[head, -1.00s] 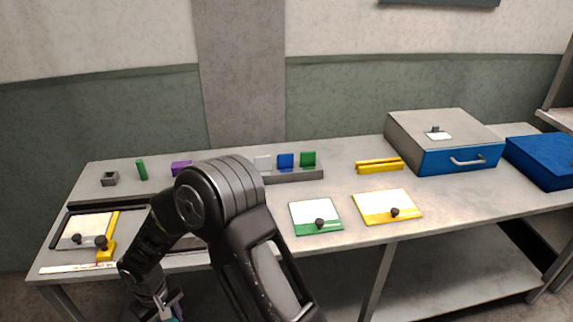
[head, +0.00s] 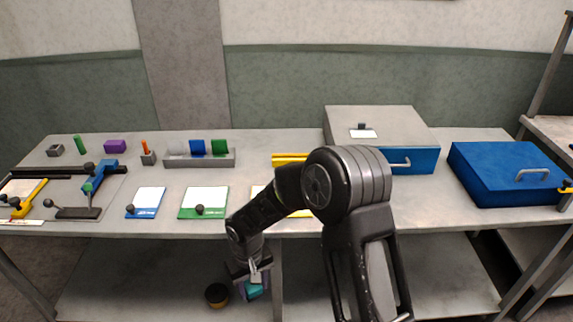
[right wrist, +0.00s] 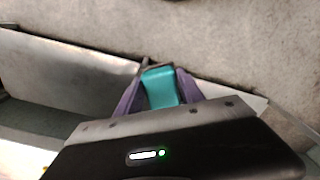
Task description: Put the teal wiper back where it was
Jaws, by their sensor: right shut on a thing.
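My right gripper (head: 254,284) hangs low in front of the table, below the tabletop edge, shut on the teal wiper (head: 252,291). In the right wrist view the teal wiper (right wrist: 160,87) sits between the two purple-grey fingers (right wrist: 158,92). Its lower part is hidden behind the gripper body. My left gripper is not in view.
White cards with blue (head: 146,202) and green (head: 203,202) edges lie near the front edge. My right arm partly hides a yellow-edged card and yellow bars (head: 290,158). A grey box with a blue drawer (head: 385,130) and a blue case (head: 505,172) stand right. A dark round container (head: 216,295) is below.

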